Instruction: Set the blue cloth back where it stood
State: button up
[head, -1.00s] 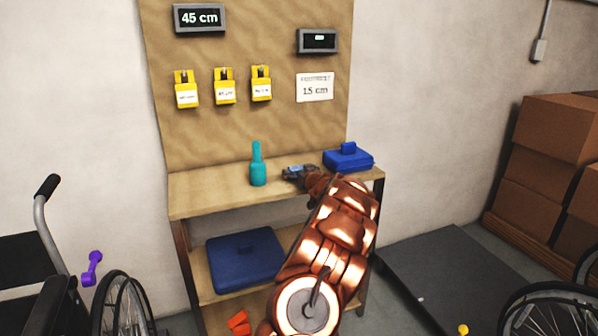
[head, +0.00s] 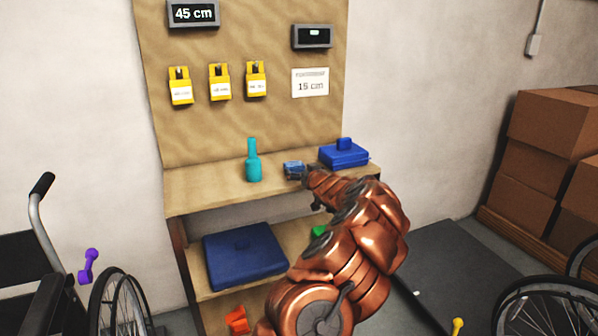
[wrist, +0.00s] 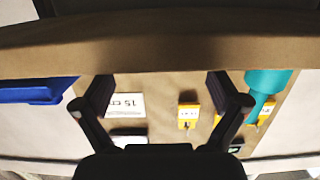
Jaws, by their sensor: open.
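A small blue item (head: 294,169), which looks like the folded blue cloth, lies on the bench top (head: 205,190) between the teal bottle (head: 253,162) and the blue box (head: 344,154). My gripper (head: 306,176) is just right of it in the head view; whether they touch cannot be told. In the wrist view my gripper (wrist: 160,95) has its two dark fingers spread wide with nothing between them. The cloth does not show there. The bottle (wrist: 265,85) is at the right and the box (wrist: 35,91) at the left.
Yellow holders (head: 219,82) hang on the board. A wheelchair (head: 60,270) stands at the left and brown cartons (head: 545,150) at the right.

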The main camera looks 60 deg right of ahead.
jog(key=shift+v, duration=0.9)
